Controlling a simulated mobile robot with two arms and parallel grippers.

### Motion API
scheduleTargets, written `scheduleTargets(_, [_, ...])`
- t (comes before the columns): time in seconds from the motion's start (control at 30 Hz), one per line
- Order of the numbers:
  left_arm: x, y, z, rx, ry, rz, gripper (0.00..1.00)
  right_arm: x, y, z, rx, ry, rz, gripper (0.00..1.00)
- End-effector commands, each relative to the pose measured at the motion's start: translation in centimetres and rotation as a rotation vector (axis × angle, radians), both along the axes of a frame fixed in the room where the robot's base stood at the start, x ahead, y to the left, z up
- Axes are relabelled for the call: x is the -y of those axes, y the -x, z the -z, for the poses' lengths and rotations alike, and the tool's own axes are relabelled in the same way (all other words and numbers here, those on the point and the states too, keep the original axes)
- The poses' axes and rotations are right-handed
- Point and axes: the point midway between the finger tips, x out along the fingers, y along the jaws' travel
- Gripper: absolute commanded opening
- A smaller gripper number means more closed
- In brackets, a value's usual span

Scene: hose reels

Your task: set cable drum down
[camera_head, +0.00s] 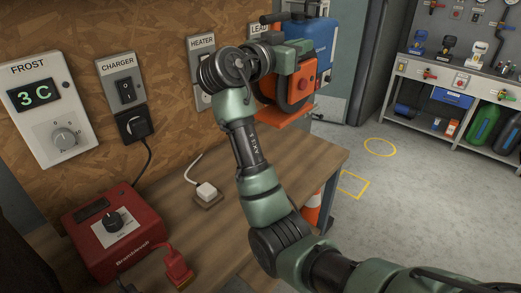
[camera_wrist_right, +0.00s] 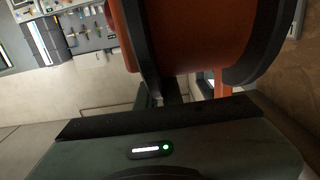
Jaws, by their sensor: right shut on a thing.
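The cable drum (camera_head: 304,82) is orange with black rims and shows beyond my right wrist in the head view. In the right wrist view the drum (camera_wrist_right: 195,40) fills the upper middle, close to the jaws. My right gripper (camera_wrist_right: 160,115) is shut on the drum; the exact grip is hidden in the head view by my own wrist. An orange flat piece (camera_head: 283,117) shows under the drum; I cannot tell whether it is the drum's foot or a support. My left gripper is not in view.
A blue case (camera_head: 322,40) stands behind the drum. Yellow circle (camera_head: 380,147) and square (camera_head: 352,184) outlines mark clear floor; a shelf rack (camera_head: 455,90) is right.

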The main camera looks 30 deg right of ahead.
Motion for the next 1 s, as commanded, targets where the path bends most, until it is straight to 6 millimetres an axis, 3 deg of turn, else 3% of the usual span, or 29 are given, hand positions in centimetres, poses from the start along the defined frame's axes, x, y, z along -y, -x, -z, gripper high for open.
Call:
scheduleTargets(0.6, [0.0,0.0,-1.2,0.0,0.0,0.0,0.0,0.0,0.1,12.9,-0.001,0.006,-0.001,0.0])
scheduleTargets(1.0, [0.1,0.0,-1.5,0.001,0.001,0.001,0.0,0.0,0.1,16.8,0.0,0.005,-0.001,0.0])
